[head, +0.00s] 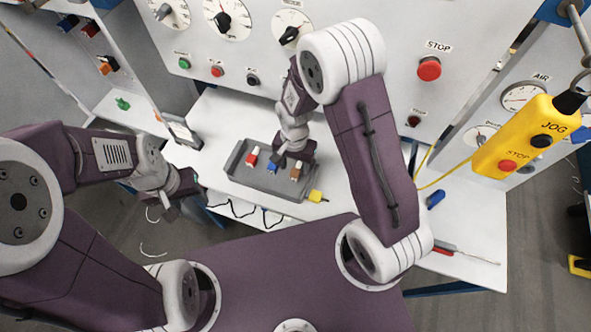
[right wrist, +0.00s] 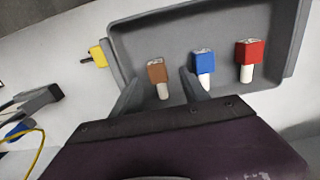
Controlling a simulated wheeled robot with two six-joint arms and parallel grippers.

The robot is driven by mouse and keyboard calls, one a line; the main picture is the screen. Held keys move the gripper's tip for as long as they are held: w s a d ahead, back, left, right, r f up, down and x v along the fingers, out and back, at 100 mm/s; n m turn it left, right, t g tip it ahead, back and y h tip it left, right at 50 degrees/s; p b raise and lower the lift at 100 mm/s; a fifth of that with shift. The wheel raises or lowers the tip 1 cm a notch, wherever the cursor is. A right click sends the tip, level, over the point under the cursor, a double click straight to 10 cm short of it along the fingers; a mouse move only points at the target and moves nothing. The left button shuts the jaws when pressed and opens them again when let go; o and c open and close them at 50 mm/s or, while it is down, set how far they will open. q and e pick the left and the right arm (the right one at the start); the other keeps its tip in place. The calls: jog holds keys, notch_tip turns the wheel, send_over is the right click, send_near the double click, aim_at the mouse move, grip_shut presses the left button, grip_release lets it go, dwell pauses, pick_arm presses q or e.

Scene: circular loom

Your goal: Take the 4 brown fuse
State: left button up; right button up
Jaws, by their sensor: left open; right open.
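My right gripper (head: 284,160) is open over the tray. In the right wrist view its fingertips (right wrist: 157,88) lie on either side of the brown fuse in the picture; nothing is gripped. The depth between them and the fuse is unclear. My left gripper (head: 184,198) is open, apart from the tray, by the table's left front edge.
A yellow piece (head: 316,196) lies just outside the tray. A blue piece (head: 436,198) and a screwdriver (head: 444,250) lie to the right. A panel rises behind.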

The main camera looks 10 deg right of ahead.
aim_at(297, 170)
jog(key=shift+s+d+f, duration=0.1)
jog(key=shift+s+f, duration=0.05)
jog(key=shift+f, duration=0.45)
jog(key=shift+s+f, duration=0.15)
jog(key=shift+f, duration=0.65)
jog(key=shift+w, duration=0.2)
jog(key=shift+s, duration=0.1)
grip_shut()
jog(key=shift+r, duration=0.1)
